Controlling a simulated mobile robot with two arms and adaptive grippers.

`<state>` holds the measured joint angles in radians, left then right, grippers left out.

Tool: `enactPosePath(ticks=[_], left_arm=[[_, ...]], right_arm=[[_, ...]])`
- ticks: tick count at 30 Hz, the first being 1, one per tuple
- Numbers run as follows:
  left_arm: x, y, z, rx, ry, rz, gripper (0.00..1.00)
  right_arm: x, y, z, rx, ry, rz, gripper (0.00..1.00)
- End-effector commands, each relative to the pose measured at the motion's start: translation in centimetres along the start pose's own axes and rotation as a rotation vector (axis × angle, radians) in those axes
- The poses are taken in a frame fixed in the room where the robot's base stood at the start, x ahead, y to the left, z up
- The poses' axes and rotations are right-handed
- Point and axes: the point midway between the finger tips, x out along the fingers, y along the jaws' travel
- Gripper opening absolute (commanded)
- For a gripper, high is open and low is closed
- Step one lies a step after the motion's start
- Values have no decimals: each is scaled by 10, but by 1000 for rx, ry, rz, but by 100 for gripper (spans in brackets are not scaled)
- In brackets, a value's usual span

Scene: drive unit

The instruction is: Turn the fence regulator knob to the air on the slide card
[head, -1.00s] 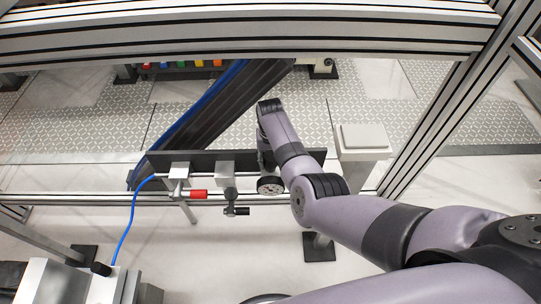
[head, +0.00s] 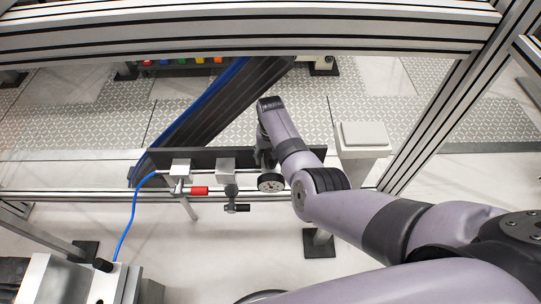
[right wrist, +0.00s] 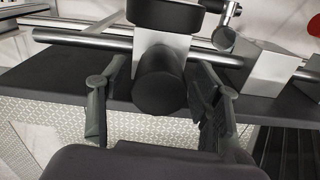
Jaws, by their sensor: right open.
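The regulator knob is a black round cylinder (right wrist: 160,85) below a metallic block in the right wrist view. My right gripper (right wrist: 158,110) is open, with one finger on each side of the knob and a visible gap on both sides. In the head view my right gripper (head: 264,156) is at the right part of the black mounting plate, and my wrist hides the knob. A round gauge (head: 270,183) sits just in front of it. I cannot make out a slide card. My left gripper is not in view.
Left along the pipe are a red-handled valve (head: 199,191) and a black-handled valve (head: 238,208). A blue hose (head: 128,220) hangs at the left. A slanted dark conveyor (head: 215,105) lies behind. A pale box on a post (head: 363,138) stands right of my wrist.

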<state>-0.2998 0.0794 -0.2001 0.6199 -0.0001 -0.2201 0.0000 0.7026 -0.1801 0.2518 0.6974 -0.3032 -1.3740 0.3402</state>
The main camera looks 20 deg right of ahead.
Motion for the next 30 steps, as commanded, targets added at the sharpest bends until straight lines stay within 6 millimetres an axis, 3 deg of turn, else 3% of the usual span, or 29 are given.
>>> enactPosePath(ticks=[8, 13, 21, 30], left_arm=[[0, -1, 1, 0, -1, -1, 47], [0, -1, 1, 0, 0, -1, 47], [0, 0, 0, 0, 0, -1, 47], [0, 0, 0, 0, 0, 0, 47]], right_arm=[[-9, 0, -1, 0, 3, 0, 59], [-32, 0, 0, 1, 3, -1, 59], [-90, 0, -1, 1, 4, -1, 59], [-119, 0, 0, -1, 0, 0, 59]])
